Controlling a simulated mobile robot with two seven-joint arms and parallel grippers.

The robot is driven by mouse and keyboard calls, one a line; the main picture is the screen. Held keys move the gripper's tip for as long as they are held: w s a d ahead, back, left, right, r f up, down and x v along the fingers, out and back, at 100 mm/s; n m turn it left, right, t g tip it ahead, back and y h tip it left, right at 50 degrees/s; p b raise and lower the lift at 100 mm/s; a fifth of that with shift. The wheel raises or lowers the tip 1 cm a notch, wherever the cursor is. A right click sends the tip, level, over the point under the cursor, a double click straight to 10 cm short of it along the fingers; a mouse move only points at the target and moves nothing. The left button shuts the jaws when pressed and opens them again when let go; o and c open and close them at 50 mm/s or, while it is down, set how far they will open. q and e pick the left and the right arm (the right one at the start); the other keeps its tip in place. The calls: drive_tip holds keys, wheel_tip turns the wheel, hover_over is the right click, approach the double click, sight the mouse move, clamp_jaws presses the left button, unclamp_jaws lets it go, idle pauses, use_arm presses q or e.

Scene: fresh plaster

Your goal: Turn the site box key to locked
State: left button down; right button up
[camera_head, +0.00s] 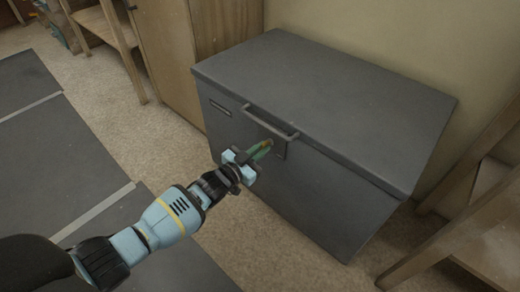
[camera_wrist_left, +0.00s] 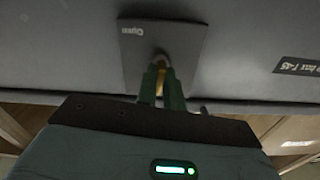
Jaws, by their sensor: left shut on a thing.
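The site box (camera_head: 330,100) is a large dark grey chest with its lid down. On its front is a lock plate (camera_head: 281,151), which fills the upper middle of the left wrist view (camera_wrist_left: 190,40); the word "Open" on it reads upside down there. A small brass-coloured key (camera_wrist_left: 162,62) sits at the plate. My left gripper (camera_head: 262,149) reaches the plate, and its green fingers (camera_wrist_left: 163,86) are shut on the key. The fingers hide most of the key, so its exact turn cannot be told. My right gripper is not in view.
A bar handle (camera_head: 270,123) sticks out just above the lock plate. A wooden cabinet (camera_head: 175,45) stands left of the box, and wooden shelving (camera_head: 470,225) stands close on the right. Dark mats (camera_head: 60,150) lie on the speckled floor at left.

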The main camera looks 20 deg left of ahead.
use_arm(q)
drive_tip(key=shift+n, duration=0.8)
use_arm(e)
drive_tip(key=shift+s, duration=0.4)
use_arm(q)
drive_tip(key=c, duration=1.5)
unclamp_jaws()
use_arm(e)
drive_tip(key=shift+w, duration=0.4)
use_arm(q)
drive_tip(key=shift+s, duration=0.1)
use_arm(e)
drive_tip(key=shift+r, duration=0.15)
